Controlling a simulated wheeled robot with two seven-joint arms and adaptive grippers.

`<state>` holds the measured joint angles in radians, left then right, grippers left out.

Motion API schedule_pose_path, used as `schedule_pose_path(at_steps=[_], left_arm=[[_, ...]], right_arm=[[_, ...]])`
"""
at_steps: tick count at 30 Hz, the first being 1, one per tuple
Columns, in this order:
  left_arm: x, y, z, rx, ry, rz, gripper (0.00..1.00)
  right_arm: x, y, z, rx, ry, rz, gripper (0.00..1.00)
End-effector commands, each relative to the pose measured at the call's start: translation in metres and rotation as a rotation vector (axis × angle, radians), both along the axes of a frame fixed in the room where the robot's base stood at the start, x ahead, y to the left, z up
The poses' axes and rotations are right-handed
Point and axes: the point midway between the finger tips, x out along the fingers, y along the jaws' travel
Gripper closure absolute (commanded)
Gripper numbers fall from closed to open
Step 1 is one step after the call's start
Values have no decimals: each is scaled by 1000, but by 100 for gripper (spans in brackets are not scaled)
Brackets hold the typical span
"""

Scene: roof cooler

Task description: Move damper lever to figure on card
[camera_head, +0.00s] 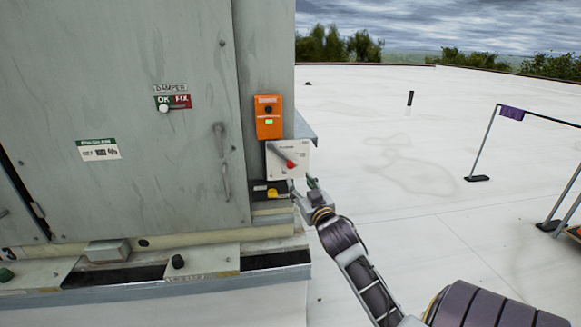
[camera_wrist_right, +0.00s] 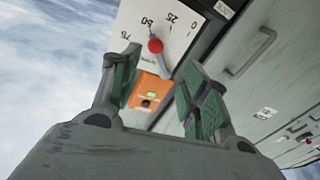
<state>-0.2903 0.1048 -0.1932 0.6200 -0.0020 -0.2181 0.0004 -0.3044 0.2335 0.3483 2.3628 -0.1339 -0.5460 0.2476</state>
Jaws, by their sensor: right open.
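The damper lever (camera_wrist_right: 165,68) is a grey bar with a red knob (camera_wrist_right: 155,46) on a white dial plate (camera_wrist_right: 185,22). In the head view the red knob (camera_head: 291,165) is at the plate's lower right. My right gripper (camera_head: 301,184) is open just below the plate. In the wrist view its green-padded fingers (camera_wrist_right: 160,64) appear on either side of the lever; contact cannot be told. A white card (camera_head: 98,150) with a green top is on the cabinet door; its figure is too small to read surely.
An orange box (camera_head: 268,117) with a green light is above the plate, and a yellow knob (camera_head: 272,192) is below it. A rail (camera_head: 483,145) stands right; the white roof between is open.

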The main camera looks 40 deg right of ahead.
Motion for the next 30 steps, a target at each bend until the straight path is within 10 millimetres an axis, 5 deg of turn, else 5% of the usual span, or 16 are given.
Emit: schedule_pose_path(at_steps=[5, 13, 30], left_arm=[[0, 0, 0, 0, 0, 0, 100], [0, 1, 0, 1, -1, 0, 100], [0, 0, 0, 0, 0, -1, 100]], right_arm=[[-10, 8, 22, 45, -29, -6, 55], [-12, 0, 7, 161, -6, -38, 55], [-10, -1, 7, 187, -14, -37, 55]])
